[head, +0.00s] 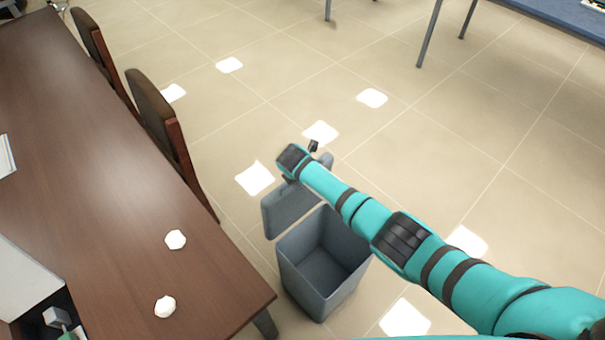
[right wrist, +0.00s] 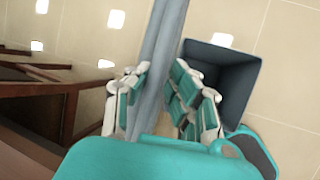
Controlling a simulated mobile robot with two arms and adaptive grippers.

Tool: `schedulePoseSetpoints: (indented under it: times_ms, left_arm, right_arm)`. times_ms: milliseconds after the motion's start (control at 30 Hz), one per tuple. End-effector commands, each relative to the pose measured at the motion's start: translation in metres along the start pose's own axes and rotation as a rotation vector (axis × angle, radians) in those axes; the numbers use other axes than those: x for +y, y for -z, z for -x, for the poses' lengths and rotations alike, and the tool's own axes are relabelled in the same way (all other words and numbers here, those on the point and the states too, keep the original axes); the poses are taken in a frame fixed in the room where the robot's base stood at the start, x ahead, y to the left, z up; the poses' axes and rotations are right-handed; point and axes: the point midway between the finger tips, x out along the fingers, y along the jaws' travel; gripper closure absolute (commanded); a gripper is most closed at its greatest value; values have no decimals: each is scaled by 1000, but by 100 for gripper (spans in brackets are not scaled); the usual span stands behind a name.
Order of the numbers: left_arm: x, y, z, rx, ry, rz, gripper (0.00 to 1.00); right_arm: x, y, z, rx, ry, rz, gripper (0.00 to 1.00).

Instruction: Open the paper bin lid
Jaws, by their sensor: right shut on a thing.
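The grey paper bin (head: 303,284) stands on the floor beside the table end, its opening uncovered and its inside looking empty. Its lid (head: 286,211) is raised and tilted up at the bin's far side. My right arm comes in from the lower right over the bin, and its gripper is largely hidden behind the wrist in the head view. In the right wrist view, my right gripper (right wrist: 160,70) has its fingers on both sides of the lid (right wrist: 166,35), shut on it. The open bin (right wrist: 225,62) shows right of the fingers. My left gripper is not in view.
A brown table (head: 110,190) fills the left, with two white crumpled balls (head: 175,239) (head: 165,306) on it. Chairs (head: 165,125) stand along its far side. A blue-topped table (head: 565,18) is at the upper right. The tiled floor between is clear.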

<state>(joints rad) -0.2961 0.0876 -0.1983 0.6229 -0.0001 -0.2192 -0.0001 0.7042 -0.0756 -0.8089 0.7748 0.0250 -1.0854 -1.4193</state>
Motion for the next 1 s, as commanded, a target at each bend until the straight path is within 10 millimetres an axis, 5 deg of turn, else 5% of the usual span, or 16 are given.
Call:
schedulePoseSetpoints:
  times_ms: [367,400,767,1000]
  left_arm:
    - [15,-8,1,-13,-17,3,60]
    - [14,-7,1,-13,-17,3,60]
    - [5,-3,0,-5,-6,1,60]
    - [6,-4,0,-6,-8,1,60]
  right_arm:
    - [7,-2,4,0,-17,-10,100]
    - [7,-2,4,0,-17,-10,77]
    - [3,-1,6,0,-7,-4,77]
    - [3,-1,36,0,-11,-4,77]
